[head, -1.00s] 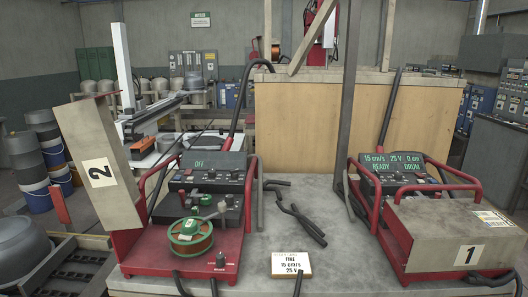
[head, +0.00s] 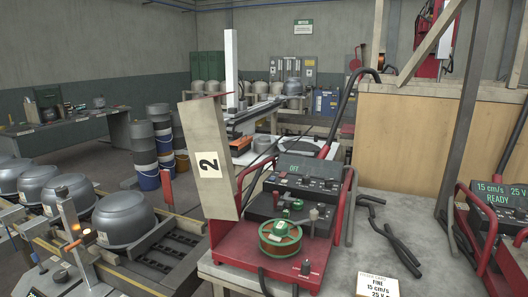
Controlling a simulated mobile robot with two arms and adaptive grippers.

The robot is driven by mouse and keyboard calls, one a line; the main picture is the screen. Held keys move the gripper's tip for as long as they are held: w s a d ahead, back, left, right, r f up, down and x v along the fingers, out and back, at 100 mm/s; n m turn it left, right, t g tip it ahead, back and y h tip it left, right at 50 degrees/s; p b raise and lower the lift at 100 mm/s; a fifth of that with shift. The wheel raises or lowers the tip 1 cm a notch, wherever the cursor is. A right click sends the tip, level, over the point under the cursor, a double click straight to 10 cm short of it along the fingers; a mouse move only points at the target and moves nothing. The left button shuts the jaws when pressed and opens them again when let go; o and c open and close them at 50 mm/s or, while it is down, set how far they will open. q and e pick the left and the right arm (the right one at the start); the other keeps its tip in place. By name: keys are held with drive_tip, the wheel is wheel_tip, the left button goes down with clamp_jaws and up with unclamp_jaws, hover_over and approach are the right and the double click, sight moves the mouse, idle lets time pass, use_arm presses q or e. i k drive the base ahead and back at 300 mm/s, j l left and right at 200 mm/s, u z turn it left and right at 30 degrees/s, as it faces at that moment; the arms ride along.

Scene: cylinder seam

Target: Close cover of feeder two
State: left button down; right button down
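Feeder two (head: 290,220) is a red-framed wire feeder on the grey table. Its cover (head: 210,158), a beige panel marked "2", stands open, raised upright and slightly tilted on the feeder's left side. Inside the open feeder a green-rimmed wire spool (head: 280,238) shows, with black drive parts behind it. The feeder's display (head: 296,168) reads OFF. Neither of my grippers shows in the head view.
Feeder one (head: 495,215) stands at the right edge, its display reading READY. A card (head: 376,284) and black tongs-like tools (head: 370,212) lie on the table. Grey cylinder ends (head: 122,215) sit on a conveyor at left. Paint buckets (head: 148,178) stand behind.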

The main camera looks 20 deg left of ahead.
sight(202, 119)
drive_tip(key=j+z, duration=0.1)
drive_tip(key=j, duration=0.45)
drive_tip(key=j+z, duration=0.1)
drive_tip(key=j, duration=0.45)
drive_tip(key=k+j+z, duration=0.1)
drive_tip(key=j, duration=0.5)
drive_tip(key=j+z, duration=0.1)
drive_tip(key=j, duration=0.45)
drive_tip(key=k+j, duration=0.15)
drive_tip(key=j, duration=0.4)
drive_tip(key=k+j+z, duration=0.15)
drive_tip(key=j, duration=0.4)
drive_tip(key=k+j+u, duration=0.15)
drive_tip(key=j+u, duration=0.8)
drive_tip(key=k+j, duration=0.05)
drive_tip(key=j, duration=0.05)
